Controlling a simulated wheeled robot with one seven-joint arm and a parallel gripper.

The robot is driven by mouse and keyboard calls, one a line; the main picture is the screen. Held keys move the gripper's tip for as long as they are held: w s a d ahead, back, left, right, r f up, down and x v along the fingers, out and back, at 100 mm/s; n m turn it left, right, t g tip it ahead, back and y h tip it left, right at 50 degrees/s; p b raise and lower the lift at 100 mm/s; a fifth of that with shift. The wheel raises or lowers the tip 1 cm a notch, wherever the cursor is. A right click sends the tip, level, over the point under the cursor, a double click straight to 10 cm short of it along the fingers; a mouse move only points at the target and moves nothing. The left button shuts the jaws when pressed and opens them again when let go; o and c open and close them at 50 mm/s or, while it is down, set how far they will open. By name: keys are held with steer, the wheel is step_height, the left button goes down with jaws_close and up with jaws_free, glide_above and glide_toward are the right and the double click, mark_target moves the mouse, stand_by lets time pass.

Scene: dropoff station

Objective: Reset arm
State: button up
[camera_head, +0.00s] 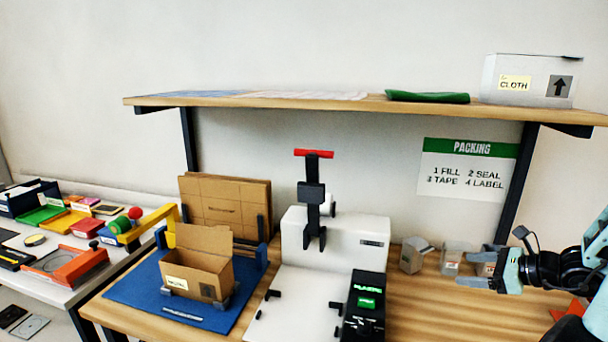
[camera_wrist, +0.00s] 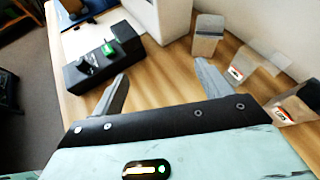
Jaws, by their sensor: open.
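My gripper (camera_head: 482,268) is at the right of the head view, above the wooden packing table (camera_head: 430,318). Its fingers point left. In the wrist view my gripper (camera_wrist: 160,85) shows two grey fingers spread wide, with nothing between them but table top beyond. The left finger appears near the black control box (camera_wrist: 103,57) with a green display, which also stands at the front of the white machine in the head view (camera_head: 364,305). The right finger appears near a small clear-sided container (camera_wrist: 207,37); I cannot tell how far apart they are.
Small containers (camera_head: 415,255) stand at the table's back, left of my gripper. The white sealing machine (camera_head: 335,235) with a red-handled lever stands mid-table. An open cardboard box (camera_head: 198,262) sits on a blue mat (camera_head: 130,290). A shelf (camera_head: 300,101) spans above.

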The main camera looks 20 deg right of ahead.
steer(key=w+a+r+n+g+y, duration=0.25)
steer(key=a+n+g, duration=0.5)
steer(key=a, duration=0.75)
steer(key=w+a+r+n+g+y, duration=0.1)
steer(key=a+r+n+g, duration=0.25)
steer(key=a+n, duration=0.9)
steer(key=s+a+r+n+h, duration=0.2)
steer(key=s+a+n+h, duration=0.1)
steer(key=s+a+n, duration=0.5)
steer(key=s+a+r+n+g+h, duration=0.1)
steer(key=s+a+r+n+h, duration=0.2)
steer(key=s+a+n, duration=0.5)
steer(key=shift+a+n+h, duration=0.75)
steer(key=shift+a+n, duration=0.45)
steer(key=shift+a, duration=1.1)
